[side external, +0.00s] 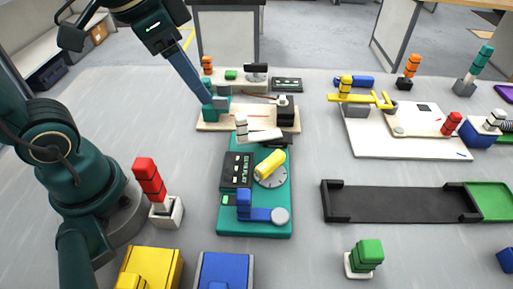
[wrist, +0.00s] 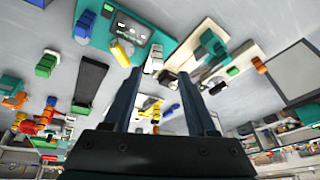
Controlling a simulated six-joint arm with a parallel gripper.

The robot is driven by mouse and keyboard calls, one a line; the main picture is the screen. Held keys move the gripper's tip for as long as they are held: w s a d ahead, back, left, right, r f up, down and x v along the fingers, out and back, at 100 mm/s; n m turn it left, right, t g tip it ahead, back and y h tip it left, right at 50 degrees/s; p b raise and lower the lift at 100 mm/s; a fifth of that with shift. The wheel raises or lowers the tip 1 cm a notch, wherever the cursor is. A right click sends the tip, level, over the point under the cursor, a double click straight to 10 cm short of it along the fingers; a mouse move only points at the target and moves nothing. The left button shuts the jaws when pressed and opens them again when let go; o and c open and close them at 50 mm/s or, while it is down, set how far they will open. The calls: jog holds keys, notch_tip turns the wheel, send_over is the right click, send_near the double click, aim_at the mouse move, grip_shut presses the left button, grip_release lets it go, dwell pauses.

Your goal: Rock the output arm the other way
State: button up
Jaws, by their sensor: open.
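A cream board (side external: 209,126) at the back centre bears a teal upright piece (side external: 208,112) at its left and a black block (side external: 289,117) at its right. A light bar with a white banded knob (side external: 241,127) lies in front of it, and the knob also shows in the wrist view (wrist: 155,58). I cannot tell for sure which part is the output arm. My gripper (side external: 208,95) is over the board's left end, close to the teal piece. In the wrist view my gripper (wrist: 160,75) has its fingers wide apart with nothing held. Contact with the teal piece is unclear.
A teal panel (side external: 228,226) with a yellow knob (side external: 270,163) and blue lever (side external: 244,204) stands in front. A white board (side external: 372,141) with a yellow bar is at right. A black tray (side external: 400,204), red-topped post (side external: 149,180) and green block (side external: 368,252) stand around. Grey table between is clear.

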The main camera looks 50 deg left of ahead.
jog(key=m+g, duration=0.2)
send_near(241, 116)
jog(key=f, duration=0.1)
jog(key=w+f+g, duration=0.1)
jog(key=f, duration=0.1)
jog(key=w+f+g, duration=0.1)
jog(key=f, duration=0.1)
jog(key=shift+w+f+m, duration=0.15)
jog(key=shift+w+m, duration=0.05)
jog(key=shift+m, duration=0.1)
jog(key=shift+s+f, duration=0.1)
jog(key=shift+f, duration=2.9)
grip_shut()
